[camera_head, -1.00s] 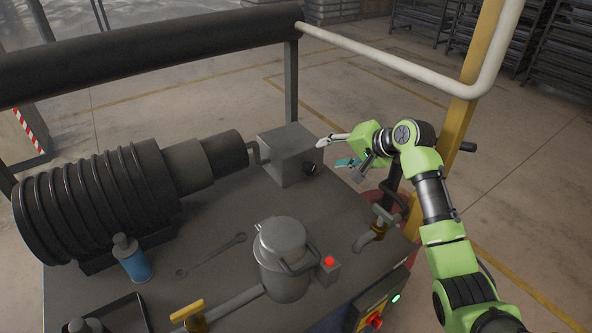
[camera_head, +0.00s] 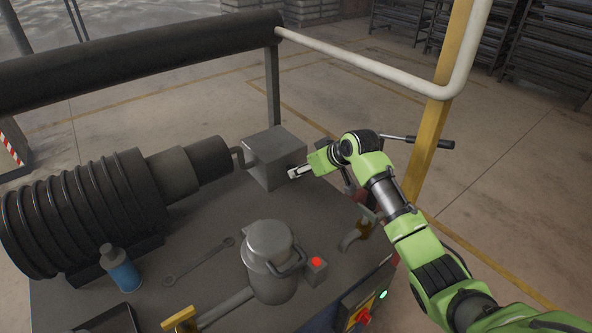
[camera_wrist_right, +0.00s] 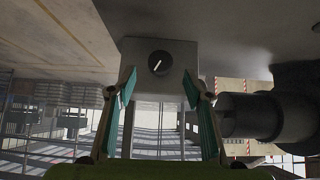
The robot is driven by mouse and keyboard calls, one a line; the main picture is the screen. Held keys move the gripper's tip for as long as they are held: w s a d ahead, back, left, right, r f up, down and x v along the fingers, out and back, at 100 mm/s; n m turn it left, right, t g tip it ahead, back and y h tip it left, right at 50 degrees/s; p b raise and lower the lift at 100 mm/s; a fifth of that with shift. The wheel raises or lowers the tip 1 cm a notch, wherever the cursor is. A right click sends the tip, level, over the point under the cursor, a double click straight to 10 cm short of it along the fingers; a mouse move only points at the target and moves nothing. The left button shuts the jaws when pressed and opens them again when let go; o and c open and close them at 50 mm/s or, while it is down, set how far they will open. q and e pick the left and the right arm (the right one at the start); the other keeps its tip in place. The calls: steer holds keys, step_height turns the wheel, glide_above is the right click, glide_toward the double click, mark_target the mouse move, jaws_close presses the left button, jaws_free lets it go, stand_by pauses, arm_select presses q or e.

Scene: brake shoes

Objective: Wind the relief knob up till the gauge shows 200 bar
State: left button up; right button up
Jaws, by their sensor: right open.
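The relief knob is a dark round knob with a white pointer line. It shows in the right wrist view (camera_wrist_right: 160,63) on the face of a grey block (camera_wrist_right: 185,52). The same block (camera_head: 268,148) stands at the back of the bench in the head view, where the knob is mostly hidden by my gripper. My right gripper (camera_head: 297,172) is at the block's right face. In the right wrist view its open teal-padded fingers (camera_wrist_right: 159,86) stand to either side of the knob, with nothing between them. I cannot make out a gauge. My left gripper is out of view.
A ribbed dark cylinder (camera_head: 85,210) lies left of the block. A grey lidded canister (camera_head: 270,262), a small box with a red button (camera_head: 315,268), a spanner (camera_head: 200,262) and a blue bottle (camera_head: 120,268) are on the bench (camera_head: 215,225). A yellow post (camera_head: 430,150) rises behind my arm.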

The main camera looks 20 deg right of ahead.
steer(key=shift+x, duration=3.05)
steer(key=c, duration=1.1)
